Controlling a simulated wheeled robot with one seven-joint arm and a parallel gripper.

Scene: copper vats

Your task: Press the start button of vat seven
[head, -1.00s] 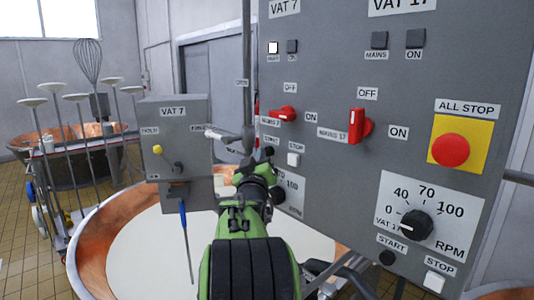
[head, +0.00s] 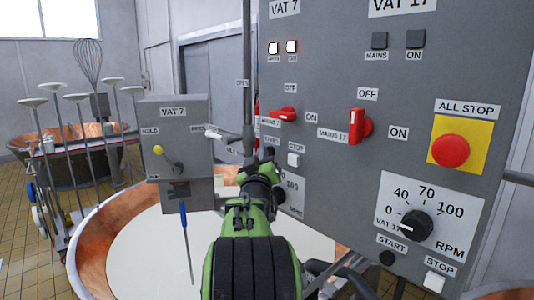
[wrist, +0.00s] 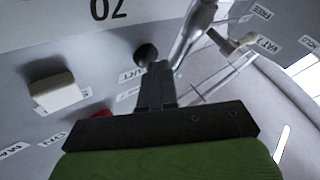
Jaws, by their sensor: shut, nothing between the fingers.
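The vat 7 column is the left part of the grey panel (head: 335,75). Its mains lamp (head: 273,48) and ON lamp (head: 292,47) are both lit. The dark round start button (wrist: 146,53) shows in the wrist view at the fingertips, beside a partly covered START label. In the head view my arm mostly hides it. My gripper (wrist: 157,72) is shut and empty, its tip at the button's edge; I cannot tell whether they touch. The white stop button (head: 293,160) is just right of the gripper (head: 262,160); it also shows in the wrist view (wrist: 55,92).
The red mains 7 switch (head: 284,114) is above the buttons. Vat 17 controls and the red all-stop button (head: 450,150) lie to the right. A vat 7 lever box (head: 190,118) stands left, above the copper vat (head: 95,240). A pipe (head: 246,70) runs close by.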

